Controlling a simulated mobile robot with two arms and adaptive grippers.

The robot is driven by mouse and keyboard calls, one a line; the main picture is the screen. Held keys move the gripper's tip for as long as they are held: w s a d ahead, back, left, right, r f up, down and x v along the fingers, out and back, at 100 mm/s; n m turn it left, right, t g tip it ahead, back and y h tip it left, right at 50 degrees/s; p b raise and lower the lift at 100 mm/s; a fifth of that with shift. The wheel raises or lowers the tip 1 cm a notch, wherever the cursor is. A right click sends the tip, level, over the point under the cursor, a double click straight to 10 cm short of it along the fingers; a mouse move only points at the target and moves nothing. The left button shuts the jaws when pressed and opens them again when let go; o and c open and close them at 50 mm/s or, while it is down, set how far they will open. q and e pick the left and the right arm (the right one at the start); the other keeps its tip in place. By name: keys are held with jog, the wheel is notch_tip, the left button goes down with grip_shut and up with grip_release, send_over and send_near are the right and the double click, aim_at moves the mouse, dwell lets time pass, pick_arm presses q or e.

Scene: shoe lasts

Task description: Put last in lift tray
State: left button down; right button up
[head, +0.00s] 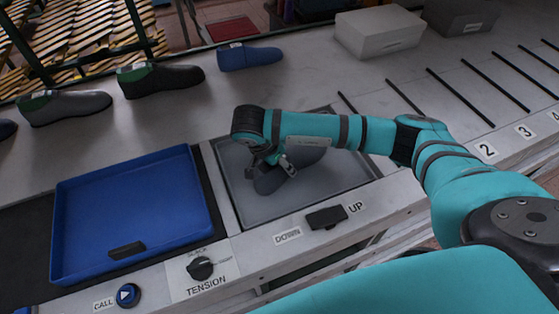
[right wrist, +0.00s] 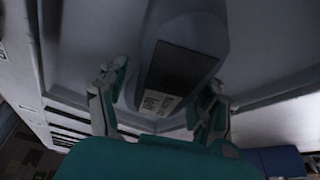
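A grey last (head: 268,182) lies in the grey lift tray (head: 338,182) in the head view, partly hidden by my right gripper (head: 280,163). The right gripper is low over the tray, at the last. In the right wrist view the last (right wrist: 195,25) shows its dark end face with a white label between the two spread fingers of the right gripper (right wrist: 165,92). A gap shows between the left finger and the last. The right finger is close to it, and I cannot tell if it touches. My left gripper is not in view.
A blue tray (head: 130,215) with a dark block lies left of the lift tray. A dark UP/DOWN switch (head: 327,217), a TENSION knob (head: 200,268) and a CALL button (head: 127,294) sit along the front. Several other lasts (head: 160,79) and a light grey box (head: 378,34) stand behind.

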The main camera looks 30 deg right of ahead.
jog(key=shift+o, duration=0.2)
jog(key=shift+r, duration=0.2)
jog(key=shift+a+r, duration=0.1)
jog(key=shift+r, duration=0.1)
jog(key=b+v, duration=0.2)
jog(key=v, duration=0.9)
jog(key=shift+s+a+r, duration=0.1)
jog(key=shift+s+r, duration=0.05)
jog(key=shift+r, duration=0.05)
